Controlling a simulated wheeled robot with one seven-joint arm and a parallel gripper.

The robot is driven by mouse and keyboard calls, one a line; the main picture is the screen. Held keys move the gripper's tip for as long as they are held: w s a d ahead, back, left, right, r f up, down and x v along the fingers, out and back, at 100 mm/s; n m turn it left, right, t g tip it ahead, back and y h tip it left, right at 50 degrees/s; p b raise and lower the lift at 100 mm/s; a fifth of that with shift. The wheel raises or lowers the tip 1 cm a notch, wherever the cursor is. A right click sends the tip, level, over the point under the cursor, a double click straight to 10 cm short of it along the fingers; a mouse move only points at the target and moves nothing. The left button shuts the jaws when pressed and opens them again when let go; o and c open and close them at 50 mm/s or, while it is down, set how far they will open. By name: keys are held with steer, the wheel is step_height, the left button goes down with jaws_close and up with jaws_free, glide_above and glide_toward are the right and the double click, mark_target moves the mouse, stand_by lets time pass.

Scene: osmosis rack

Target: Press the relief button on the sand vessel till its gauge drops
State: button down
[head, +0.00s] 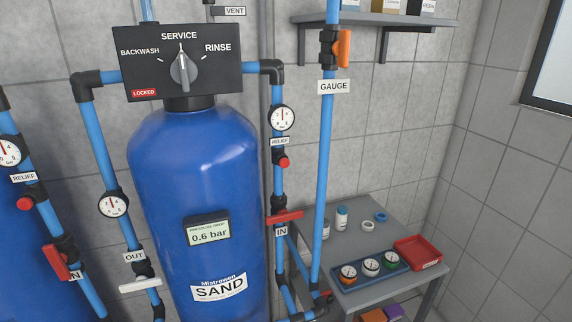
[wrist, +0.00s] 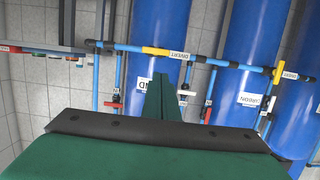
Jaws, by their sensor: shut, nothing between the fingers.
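The sand vessel (head: 195,160) is a large blue tank with a SAND label, left of centre in the head view. On the pipe at its right, a small red relief button (head: 284,162) sticks out just below a RELIEF label. The round white gauge (head: 282,117) sits above that label; its needle is too small to read surely. My gripper is out of the head view. In the wrist view my gripper (wrist: 163,80) has its green fingers together and empty, in front of a blue tank (wrist: 150,25) with a partly hidden label. I cannot make out the relief button there.
A red IN valve handle (head: 285,217) sits below the button. A second relief button (head: 25,204) is on the far-left pipe. The control head (head: 215,75) points to SERVICE. The display (head: 208,232) reads 0.6 bar. A grey table (head: 400,222) with a red tray (head: 418,251) stands at right.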

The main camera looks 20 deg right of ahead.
mark_target(284, 162)
steer(key=w+d+r+m+t+h, duration=0.1)
steer(key=w+d+r+m+t, duration=0.2)
steer(key=w, duration=0.6)
steer(key=w+d+r+m+t+h, duration=0.1)
steer(key=w+d+r+m, duration=0.25)
steer(key=w+r, duration=0.35)
steer(key=w+d+r+m+t+h, duration=0.1)
steer(key=w+d+r+m+t, duration=0.2)
steer(key=w, duration=0.7)
steer(key=w+d+r+m+h, duration=0.2)
steer(key=w+d+r+m, duration=0.1)
steer(key=r, duration=0.6)
steer(key=w+d+r+m+t+h, duration=0.1)
steer(key=w+d+r+m, duration=0.3)
steer(key=r, duration=0.5)
steer(key=w+d+r+m+h, duration=0.3)
steer(key=w+d+r+h, duration=0.1)
steer(key=r, duration=0.6)
steer(key=shift+w+d+m+t, duration=0.2)
steer(key=shift+d+m+t, duration=0.2)
steer(key=shift+d, duration=0.1)
